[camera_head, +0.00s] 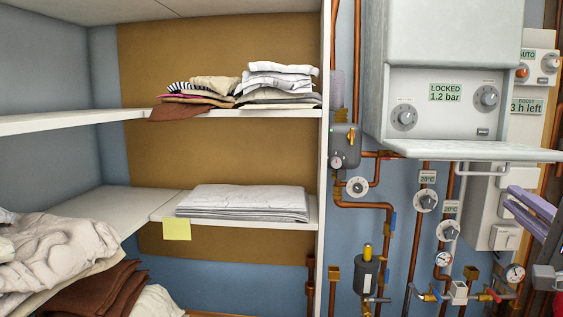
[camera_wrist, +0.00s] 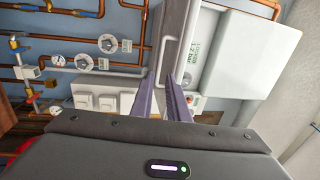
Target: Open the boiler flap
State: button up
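The boiler (camera_head: 455,30) is a pale grey box on the wall at the upper right of the head view. Its flap (camera_head: 480,151) is folded down and sticks out roughly level below the control panel, with a handle (camera_head: 490,170) on its underside. The uncovered panel shows two knobs and a display reading LOCKED 1.2 bar (camera_head: 445,92). In the wrist view the flap (camera_wrist: 178,35) stands beside the boiler body (camera_wrist: 250,60). My gripper (camera_head: 510,201) is below the flap, right of the handle; its two lilac fingers (camera_wrist: 162,78) are apart with nothing visible between them.
Copper pipes (camera_head: 362,205), dials (camera_head: 426,201) and valves crowd the wall below the boiler. A white switch box (camera_head: 490,205) is behind my gripper. Shelves at left hold folded linen (camera_head: 245,200). The space just below the flap's left part is free.

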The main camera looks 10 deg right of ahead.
aim_at(479, 174)
jog(key=x, duration=1.3)
jog(key=shift+w, duration=0.25)
jog(key=shift+c, duration=0.2)
jog(key=c, duration=0.3)
grip_shut()
jog(key=shift+f, duration=0.2)
dwell(0.4)
jog(key=shift+a+r, duration=0.1)
jog(key=shift+s+r, duration=0.2)
jog(key=shift+r, duration=1.45)
